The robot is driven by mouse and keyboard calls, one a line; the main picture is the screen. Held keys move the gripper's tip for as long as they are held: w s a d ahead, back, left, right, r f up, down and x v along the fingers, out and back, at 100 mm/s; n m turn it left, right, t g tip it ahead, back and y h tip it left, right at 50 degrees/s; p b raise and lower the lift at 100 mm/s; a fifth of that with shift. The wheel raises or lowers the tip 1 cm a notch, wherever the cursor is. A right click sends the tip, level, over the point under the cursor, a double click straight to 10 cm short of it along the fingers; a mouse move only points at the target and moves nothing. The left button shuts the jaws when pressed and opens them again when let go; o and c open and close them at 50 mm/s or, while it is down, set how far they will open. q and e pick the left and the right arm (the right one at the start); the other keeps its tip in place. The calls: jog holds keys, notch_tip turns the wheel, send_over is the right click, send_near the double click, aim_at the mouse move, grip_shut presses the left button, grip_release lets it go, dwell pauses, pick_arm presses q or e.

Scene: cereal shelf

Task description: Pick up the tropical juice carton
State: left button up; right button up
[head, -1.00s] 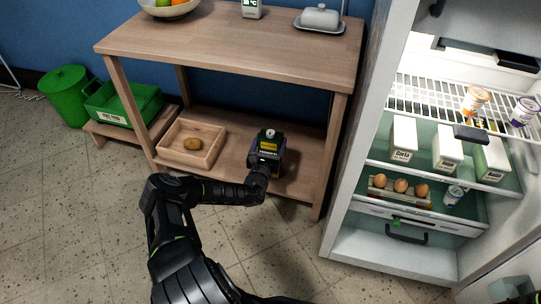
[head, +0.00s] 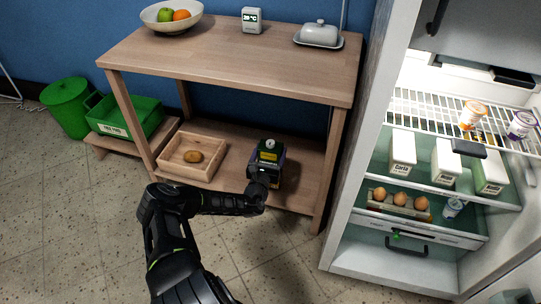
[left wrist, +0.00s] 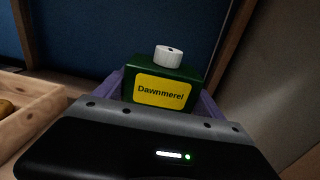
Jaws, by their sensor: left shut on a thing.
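A dark green carton (head: 268,158) with a white cap and a yellow label stands upright at the lower shelf of the wooden table, right of the wooden tray. In the left wrist view the carton (left wrist: 161,92) shows the word "Dawnmere!" on its yellow label; no "tropical" wording is readable. My left gripper (head: 264,174) is shut on the carton from the front, with purplish fingers along both its sides. Its lower part is hidden by the gripper, and I cannot tell whether its base touches the shelf. My right gripper is not in view.
A wooden tray (head: 163,160) holding a brown, potato-like item (head: 193,157) sits left of the carton. The table's front right leg (head: 330,172) stands close on the right, with the tabletop (head: 235,60) above. An open fridge (head: 352,190) stands at the right.

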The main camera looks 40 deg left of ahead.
aim_at(270, 142)
pick_arm(q)
notch_tip(270, 142, up, 8)
jog(key=p, duration=0.3)
jog(key=shift+r, duration=0.25)
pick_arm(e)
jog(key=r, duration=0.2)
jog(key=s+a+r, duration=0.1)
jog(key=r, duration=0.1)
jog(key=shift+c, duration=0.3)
